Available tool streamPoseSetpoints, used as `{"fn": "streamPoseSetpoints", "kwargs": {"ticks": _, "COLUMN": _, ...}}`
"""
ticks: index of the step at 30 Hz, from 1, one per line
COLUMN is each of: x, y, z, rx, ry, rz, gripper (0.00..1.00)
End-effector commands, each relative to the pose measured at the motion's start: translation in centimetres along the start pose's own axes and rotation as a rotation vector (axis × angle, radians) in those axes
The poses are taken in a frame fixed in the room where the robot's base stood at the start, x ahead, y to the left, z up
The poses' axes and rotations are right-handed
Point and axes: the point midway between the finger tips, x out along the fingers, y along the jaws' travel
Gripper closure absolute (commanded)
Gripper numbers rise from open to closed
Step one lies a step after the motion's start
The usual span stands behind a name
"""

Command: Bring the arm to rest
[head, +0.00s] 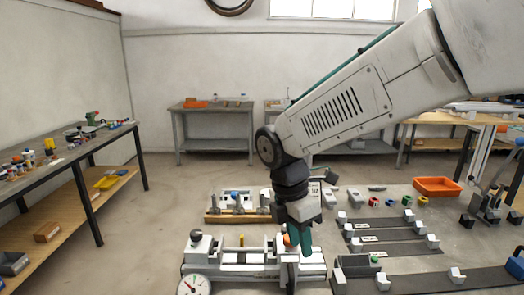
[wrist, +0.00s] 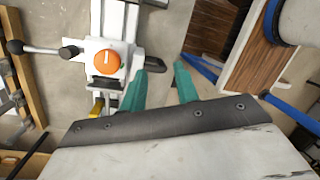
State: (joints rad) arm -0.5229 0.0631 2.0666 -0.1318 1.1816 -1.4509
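My gripper (head: 304,240) points down over the front of the bench in the head view, in front of part of a pale clamping jig (head: 225,270). The jig (wrist: 112,20) shows left of the fingers there, with an orange knob (wrist: 106,60) and a black-handled lever. I cannot tell whether the left finger touches the jig. My arm reaches in from the upper right, bent down at the wrist.
A dial gauge (head: 194,285) stands at the jig's front left. Behind is a wooden-based fixture (head: 238,216). Dark rails (head: 395,234) with pale blocks lie to the right, and an orange tray (head: 437,187) sits further back. A side bench (head: 60,160) with small parts stands left.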

Motion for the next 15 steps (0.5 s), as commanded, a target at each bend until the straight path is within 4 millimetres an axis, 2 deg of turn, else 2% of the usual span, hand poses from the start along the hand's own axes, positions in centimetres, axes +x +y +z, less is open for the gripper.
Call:
{"fn": "streamPoseSetpoints", "kwargs": {"ticks": 5, "x": -0.4, "y": -6.2, "z": 2.9, "rx": 0.609, "ry": 0.047, "rz": -0.006, "gripper": 0.69}}
{"fn": "streamPoseSetpoints", "kwargs": {"ticks": 9, "x": -0.3, "y": -12.0, "z": 5.0, "rx": 1.124, "ry": 0.096, "rz": -0.017, "gripper": 0.69}}
{"fn": "streamPoseSetpoints", "kwargs": {"ticks": 15, "x": 0.6, "y": -19.9, "z": 6.8, "rx": 1.735, "ry": 0.188, "rz": -0.022, "gripper": 0.69}}
